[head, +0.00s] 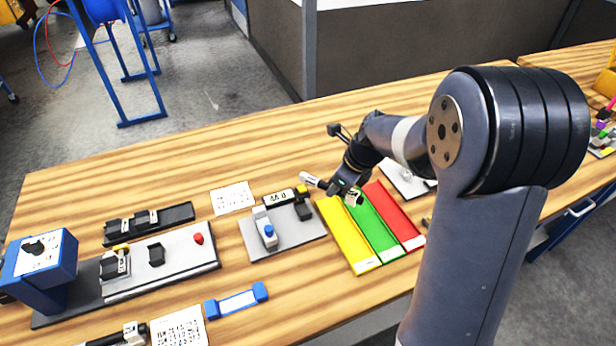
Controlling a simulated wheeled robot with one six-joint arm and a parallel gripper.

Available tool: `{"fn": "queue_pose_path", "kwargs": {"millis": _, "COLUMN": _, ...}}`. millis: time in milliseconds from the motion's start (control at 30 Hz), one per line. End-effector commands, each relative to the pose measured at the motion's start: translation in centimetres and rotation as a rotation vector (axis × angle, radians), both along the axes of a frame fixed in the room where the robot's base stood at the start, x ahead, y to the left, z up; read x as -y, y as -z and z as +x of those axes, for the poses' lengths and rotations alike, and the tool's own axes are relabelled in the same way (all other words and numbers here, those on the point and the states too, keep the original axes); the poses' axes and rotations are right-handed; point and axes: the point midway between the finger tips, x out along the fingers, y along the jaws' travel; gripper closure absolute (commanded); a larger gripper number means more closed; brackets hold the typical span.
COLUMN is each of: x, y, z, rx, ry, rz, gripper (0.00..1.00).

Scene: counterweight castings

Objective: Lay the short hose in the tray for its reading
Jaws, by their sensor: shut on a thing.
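My gripper (346,188) is at the far end of the coloured trays, shut on a dark hose with a white end piece (312,180). The hose sticks out to the left of the jaws; the jaws and wrist hide part of it. Below and to the right lie three trays side by side: yellow (349,240), green (376,232) and red (399,221). Each has a white label at its near end, too small to read. The held hose is over the far end of the yellow tray; I cannot tell whether it touches. A gauge (284,231) with a small display stands left of the trays.
A fixture with a blue block (45,262) fills the left of the bench. A blue-ended piece (237,301), another dark hose (105,340) and printed cards (232,197) lie nearby. Bare wood lies around the gauge. Small coloured parts (604,130) stand at far right.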

Motion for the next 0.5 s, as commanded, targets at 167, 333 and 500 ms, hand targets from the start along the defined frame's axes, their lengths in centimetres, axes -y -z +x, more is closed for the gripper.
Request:
{"fn": "queue_pose_path", "kwargs": {"millis": 167, "x": 4.3, "y": 0.6, "z": -0.6, "rx": -0.001, "ry": 0.290, "rz": -0.001, "gripper": 1.00}}
{"fn": "queue_pose_path", "kwargs": {"millis": 333, "x": 7.2, "y": 1.0, "z": -1.3, "rx": -0.001, "ry": 0.495, "rz": 0.000, "gripper": 1.00}}
{"fn": "queue_pose_path", "kwargs": {"millis": 500, "x": 8.7, "y": 1.3, "z": -1.8, "rx": 0.000, "ry": 0.609, "rz": 0.001, "gripper": 1.00}}
